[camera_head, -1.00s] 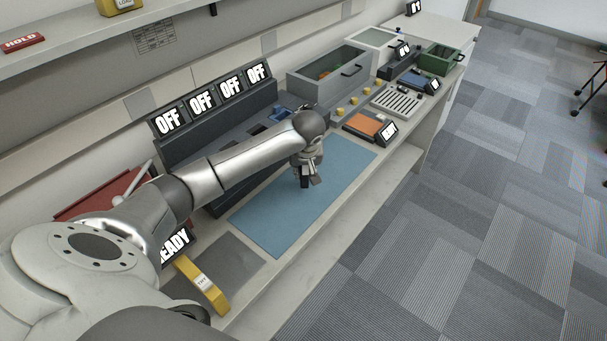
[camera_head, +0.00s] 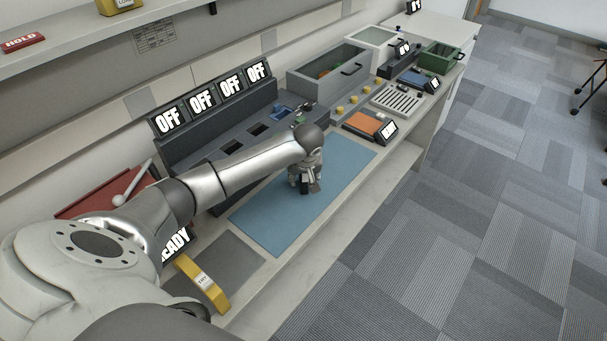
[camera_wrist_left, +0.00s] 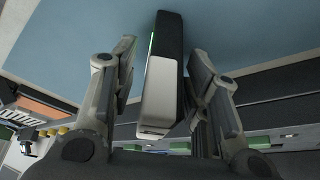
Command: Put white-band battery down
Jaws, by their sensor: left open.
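The white-band battery (camera_wrist_left: 163,80) is a black block with a broad white band and a thin green line along one edge. In the left wrist view it stands between the two fingers of my left gripper (camera_wrist_left: 162,88), which are open with a gap on each side. The blue mat (camera_head: 268,215) is behind its far end; whether it rests fully on the mat I cannot tell. In the head view my left gripper (camera_head: 306,184) is low over the mat's middle, and the battery is mostly hidden there by the fingers. My right gripper is not in view.
A dark charger rack (camera_head: 215,140) with several OFF displays stands behind the mat. A grey bin (camera_head: 325,85), an orange pad (camera_head: 362,122) and a green bin (camera_head: 440,60) are farther right. The mat's right part is clear.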

